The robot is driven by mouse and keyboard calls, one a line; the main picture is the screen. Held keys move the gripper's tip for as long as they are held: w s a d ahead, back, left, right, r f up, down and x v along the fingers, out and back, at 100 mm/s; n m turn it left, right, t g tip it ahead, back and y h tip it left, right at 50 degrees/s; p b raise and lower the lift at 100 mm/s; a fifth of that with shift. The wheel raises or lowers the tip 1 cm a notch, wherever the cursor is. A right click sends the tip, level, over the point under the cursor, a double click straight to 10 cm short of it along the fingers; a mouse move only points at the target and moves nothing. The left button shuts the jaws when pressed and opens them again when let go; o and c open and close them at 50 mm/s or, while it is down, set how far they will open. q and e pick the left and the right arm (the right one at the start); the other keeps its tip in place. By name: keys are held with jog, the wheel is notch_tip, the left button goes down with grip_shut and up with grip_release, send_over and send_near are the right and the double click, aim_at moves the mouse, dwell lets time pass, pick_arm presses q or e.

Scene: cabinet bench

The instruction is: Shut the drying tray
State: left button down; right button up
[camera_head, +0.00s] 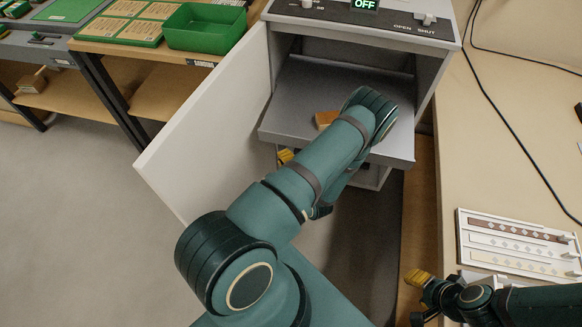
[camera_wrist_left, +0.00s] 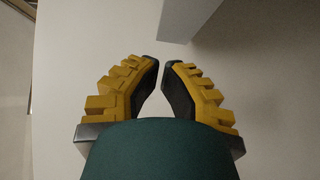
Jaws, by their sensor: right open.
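The grey drying tray (camera_head: 285,125) sticks out of the front of the grey cabinet (camera_head: 440,75), in its upper opening. An orange-brown block (camera_head: 326,119) lies on it, partly hidden by my left arm. My left arm crosses in front of the tray. The yellow of my left gripper (camera_head: 287,156) shows just below the tray's front edge; whether it touches is hidden. In the left wrist view its fingers (camera_wrist_left: 161,66) slope together with tips almost meeting and nothing between them. My right gripper (camera_head: 418,290) is open and empty at the lower right, away from the tray.
The white cabinet door (camera_head: 210,125) stands open to the left of the tray. A panel on top has an OFF display (camera_head: 365,4) and an OPEN/SHUT switch (camera_head: 425,18). A green bin (camera_head: 205,27) stands on the left bench. A sample rack (camera_head: 515,243) lies on the right bench.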

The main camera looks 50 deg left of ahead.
aim_at(278, 135)
pick_arm(q)
jog(key=w+a, duration=0.1)
jog(key=a, duration=0.1)
jog(key=w+a, duration=0.2)
jog(key=shift+a+b, duration=0.15)
jog(key=shift+b, duration=0.25)
jog(key=shift+w+a, duration=0.25)
jog(key=shift+w, duration=0.3)
pick_arm(e)
jog(key=shift+w+f, duration=0.1)
jog(key=shift+f, duration=0.45)
